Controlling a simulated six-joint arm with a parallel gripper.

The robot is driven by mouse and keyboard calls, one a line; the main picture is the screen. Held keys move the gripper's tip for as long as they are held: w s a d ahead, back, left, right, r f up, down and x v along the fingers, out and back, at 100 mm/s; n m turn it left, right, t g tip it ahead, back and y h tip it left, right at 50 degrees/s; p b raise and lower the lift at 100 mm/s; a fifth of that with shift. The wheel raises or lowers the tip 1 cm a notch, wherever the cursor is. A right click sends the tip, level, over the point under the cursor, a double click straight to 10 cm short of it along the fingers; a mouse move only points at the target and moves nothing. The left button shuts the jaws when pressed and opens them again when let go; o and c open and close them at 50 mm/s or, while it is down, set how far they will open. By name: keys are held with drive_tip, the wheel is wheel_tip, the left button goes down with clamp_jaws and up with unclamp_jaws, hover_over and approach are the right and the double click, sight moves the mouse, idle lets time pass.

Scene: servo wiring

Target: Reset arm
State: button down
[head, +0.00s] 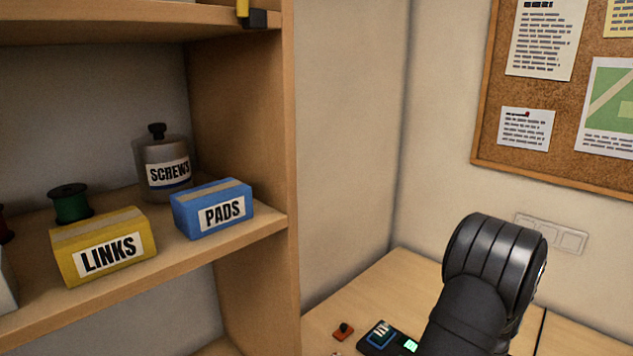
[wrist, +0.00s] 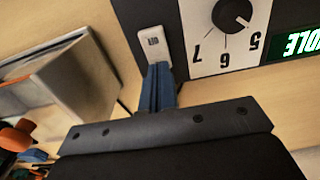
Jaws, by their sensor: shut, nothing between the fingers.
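My gripper (wrist: 158,72) shows in the wrist view as two blue fingers pressed together, with nothing seen between them. Its tips lie over the lower end of a small white labelled piece (wrist: 152,45) on a dark panel; I cannot tell whether they touch it. Right of the tips is a white dial plate (wrist: 222,58) with a black knob (wrist: 231,14) and the numbers 5, 6 and 7. A green-lettered display (wrist: 300,42) is cut off at the right edge. In the head view my black arm stands at the lower right, and my gripper is out of sight.
Shelves at left hold a yellow LINKS box (head: 103,247), a blue PADS box (head: 213,208), a SCREWS jar (head: 166,168) and a green spool (head: 70,203). A small dark device with a green light (head: 410,345) and a reddish piece (head: 343,331) lie on the table (head: 400,285).

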wheel_tip(320, 180, up, 6)
drive_tip(key=r, duration=0.1)
wheel_tip(320, 180, down, 8)
drive_tip(key=shift+f, duration=0.1)
wheel_tip(320, 180, up, 20)
drive_tip(key=s+a, duration=0.2)
drive_tip(key=s, duration=0.1)
drive_tip(key=shift+a+t+h, duration=0.4)
drive_tip(key=shift+w, duration=0.1)
idle(1.8)
